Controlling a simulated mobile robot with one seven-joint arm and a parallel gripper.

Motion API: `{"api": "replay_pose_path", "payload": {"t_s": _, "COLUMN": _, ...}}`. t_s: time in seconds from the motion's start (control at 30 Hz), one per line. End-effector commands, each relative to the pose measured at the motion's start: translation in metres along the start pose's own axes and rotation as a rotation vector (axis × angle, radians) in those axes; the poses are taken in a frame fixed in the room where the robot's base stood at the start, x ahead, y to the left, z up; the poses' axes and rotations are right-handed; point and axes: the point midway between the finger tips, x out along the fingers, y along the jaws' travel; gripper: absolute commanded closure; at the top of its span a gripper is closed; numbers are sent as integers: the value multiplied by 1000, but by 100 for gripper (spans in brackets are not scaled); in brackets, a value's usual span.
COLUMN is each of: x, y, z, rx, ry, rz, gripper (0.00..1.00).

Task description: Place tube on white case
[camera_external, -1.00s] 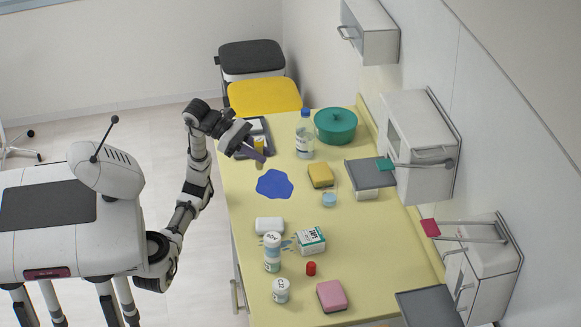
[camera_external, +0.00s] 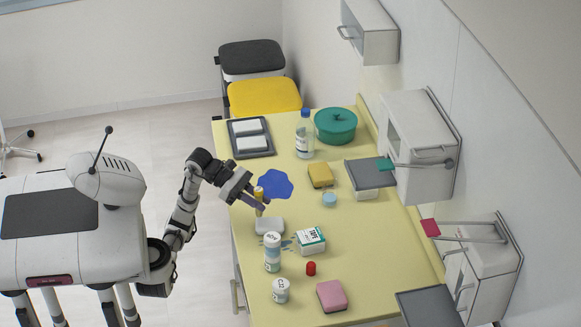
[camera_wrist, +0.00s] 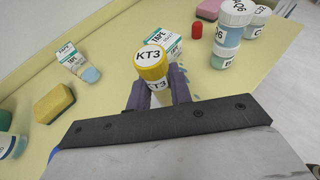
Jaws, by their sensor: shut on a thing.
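The tube (camera_external: 259,210) is slim with a yellow cap and stands about upright in my gripper (camera_external: 257,201). In the wrist view the tube's cap (camera_wrist: 152,62) reads KT3, and the fingers of my gripper (camera_wrist: 159,88) are shut on its sides. The case is hidden in the wrist view.
A blue patch (camera_external: 275,184) lies behind. A grey tray (camera_external: 266,152) with two white blocks is at the far left.

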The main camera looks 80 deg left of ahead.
Motion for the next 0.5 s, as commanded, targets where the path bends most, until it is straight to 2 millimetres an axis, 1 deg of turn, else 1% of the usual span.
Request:
{"api": "replay_pose_path", "payload": {"t_s": 0.03, "x": 3, "y": 1, "z": -10, "rx": -5, "ry": 1, "rz": 1, "gripper": 100}}
{"api": "replay_pose_path", "payload": {"t_s": 0.1, "x": 8, "y": 1, "z": -20, "rx": -4, "ry": 0, "rz": 1, "gripper": 100}}
{"api": "replay_pose_path", "payload": {"t_s": 0.17, "x": 10, "y": 1, "z": -26, "rx": -4, "ry": -1, "rz": 1, "gripper": 100}}
{"api": "replay_pose_path", "payload": {"t_s": 0.5, "x": 12, "y": 0, "z": -29, "rx": -1, "ry": -1, "rz": 1, "gripper": 100}}
